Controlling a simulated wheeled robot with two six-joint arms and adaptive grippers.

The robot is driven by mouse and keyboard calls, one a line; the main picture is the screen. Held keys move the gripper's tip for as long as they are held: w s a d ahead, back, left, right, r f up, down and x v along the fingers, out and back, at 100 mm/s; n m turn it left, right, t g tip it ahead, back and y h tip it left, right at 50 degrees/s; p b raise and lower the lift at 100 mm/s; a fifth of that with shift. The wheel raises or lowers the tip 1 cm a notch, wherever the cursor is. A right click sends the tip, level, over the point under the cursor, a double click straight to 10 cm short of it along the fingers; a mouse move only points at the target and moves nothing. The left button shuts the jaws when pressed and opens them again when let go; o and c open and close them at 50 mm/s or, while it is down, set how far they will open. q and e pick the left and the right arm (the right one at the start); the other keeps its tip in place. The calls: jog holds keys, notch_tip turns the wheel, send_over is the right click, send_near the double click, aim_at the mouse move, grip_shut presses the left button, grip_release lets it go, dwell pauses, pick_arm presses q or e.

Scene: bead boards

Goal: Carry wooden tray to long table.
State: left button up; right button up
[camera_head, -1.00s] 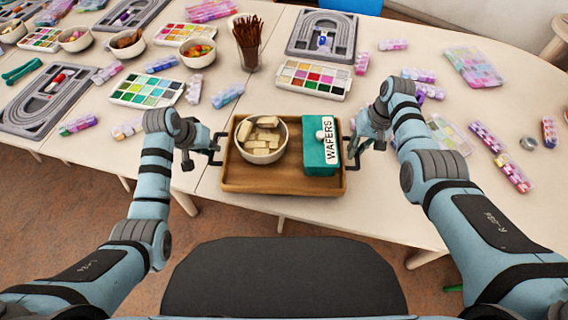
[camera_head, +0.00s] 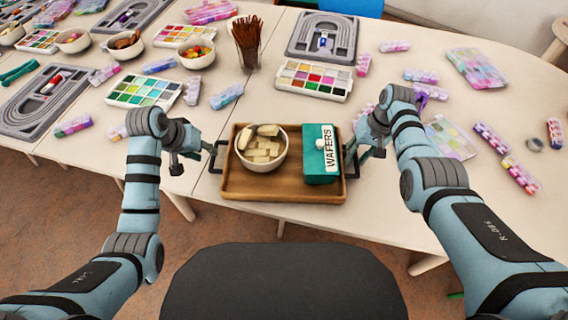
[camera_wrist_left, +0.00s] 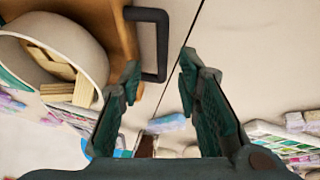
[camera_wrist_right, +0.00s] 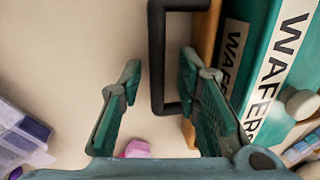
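The wooden tray (camera_head: 285,192) lies on the pale table near its front edge, with a dark handle at each end. On it are a white bowl (camera_head: 243,160) of pale wafer pieces and a teal box labelled WAFERS (camera_head: 318,172). My left gripper (camera_head: 202,150) is open at the left handle, and in the left wrist view its fingertips (camera_wrist_left: 158,78) are on either side of the handle bar (camera_wrist_left: 162,45). My right gripper (camera_head: 360,150) is open at the right handle; in the right wrist view the bar (camera_wrist_right: 156,50) shows between its fingertips (camera_wrist_right: 158,75). Contact cannot be told.
Behind the tray stand a cup of brown sticks (camera_head: 248,62), a colour palette (camera_head: 313,80) and a grey bead board (camera_head: 322,36). More palettes, bowls and boards crowd the left. Bead boxes (camera_head: 520,175) lie scattered on the right. Brown floor shows in front of the table.

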jog(key=shift+s+r, duration=0.1)
jog(key=shift+r, duration=0.1)
pick_arm(q)
jog(key=v, duration=0.7)
pick_arm(e)
notch_tip(320, 180, up, 12)
jog(key=d, duration=0.2)
jog(key=shift+d+f, duration=0.15)
jog(key=shift+f, duration=0.05)
pick_arm(q)
jog(key=shift+s+r, duration=0.15)
jog(key=shift+s, duration=0.05)
